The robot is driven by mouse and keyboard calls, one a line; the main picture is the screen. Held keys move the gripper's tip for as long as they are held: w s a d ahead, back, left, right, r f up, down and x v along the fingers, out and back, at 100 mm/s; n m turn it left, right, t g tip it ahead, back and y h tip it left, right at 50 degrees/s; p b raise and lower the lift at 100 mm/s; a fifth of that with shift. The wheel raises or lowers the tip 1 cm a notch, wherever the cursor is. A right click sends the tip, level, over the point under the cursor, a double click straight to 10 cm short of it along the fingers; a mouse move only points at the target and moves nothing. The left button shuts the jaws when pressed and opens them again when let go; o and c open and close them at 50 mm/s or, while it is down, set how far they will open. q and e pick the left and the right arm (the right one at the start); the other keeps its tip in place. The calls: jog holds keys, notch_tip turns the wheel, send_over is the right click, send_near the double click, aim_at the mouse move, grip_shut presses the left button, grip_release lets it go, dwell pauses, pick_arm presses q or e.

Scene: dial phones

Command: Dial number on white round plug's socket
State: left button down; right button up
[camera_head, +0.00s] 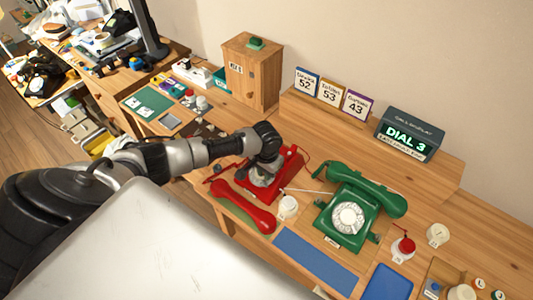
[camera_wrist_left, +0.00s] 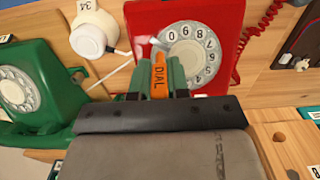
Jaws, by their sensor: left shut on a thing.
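The red dial phone (camera_head: 285,172) stands mid-table, and its white dial (camera_wrist_left: 192,52) fills the top of the left wrist view. My left gripper (camera_head: 260,178) is over this phone. In the wrist view its green fingers (camera_wrist_left: 158,78) are shut on an orange stick marked DIAL (camera_wrist_left: 159,80), whose tip is at the dial's lower left edge; contact cannot be told. A white round plug (camera_head: 288,207) sits between the red phone and the green dial phone (camera_head: 350,212); it also shows in the wrist view (camera_wrist_left: 90,40). My right gripper is not in view.
The red handset (camera_head: 242,207) lies off its phone. A sign (camera_head: 408,135) reads DIAL 3. Cards (camera_head: 330,92) show 52, 53 and 43. A wooden cabinet (camera_head: 250,72) stands behind. A red-topped white piece (camera_head: 403,248) and a blue mat (camera_head: 315,258) lie at the right front.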

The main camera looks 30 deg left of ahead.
pick_arm(q)
jog(key=shift+w+a+r+b, duration=0.15)
jog(key=shift+w+a+r, duration=0.2)
jog(key=shift+w+a, duration=0.4)
jog(key=shift+w+a+r+b, duration=0.15)
jog(key=shift+w+a+r, duration=0.2)
jog(key=shift+w+a, duration=0.4)
jog(key=shift+w+a+r+b, duration=0.15)
jog(key=shift+w+a+r, duration=0.3)
jog(key=shift+a, duration=0.5)
jog(key=shift+w+f, duration=0.15)
jog(key=shift+f, duration=0.05)
jog(key=shift+w+f+b, duration=0.15)
jog(key=shift+f+b, duration=0.3)
jog(key=shift+f, duration=0.05)
jog(key=shift+w+f, duration=0.25)
jog(key=shift+f, duration=0.2)
jog(key=shift+d, duration=0.15)
